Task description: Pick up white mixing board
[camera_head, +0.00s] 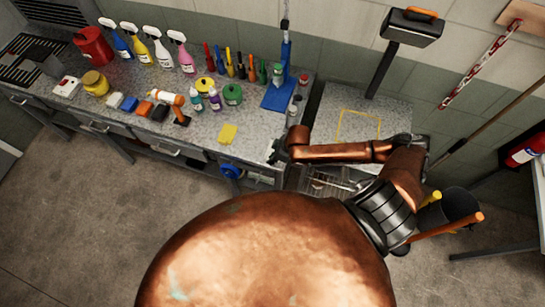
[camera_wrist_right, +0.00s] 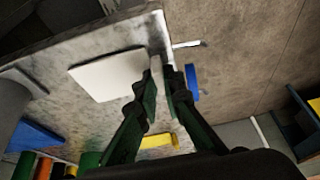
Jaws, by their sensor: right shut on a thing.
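The white mixing board (camera_wrist_right: 105,74) is a flat, pale, square plate in the right wrist view, over the speckled counter near its corner. My right gripper (camera_wrist_right: 160,82) is at the board's edge facing the counter's front, with a pale strip between its two dark fingers. It is shut on the board. In the head view, my right gripper (camera_head: 281,151) is at the counter's front right corner. I cannot make out the board there. Whether the board is clear of the counter is hard to tell. My left gripper is out of view.
A yellow sponge (camera_head: 228,133) lies left of my right gripper. A blue stand (camera_head: 278,96) and several bottles and tools stand behind on the counter (camera_head: 205,150). A lower grey table (camera_head: 335,112) with a yellow square outline is to the right, across a gap.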

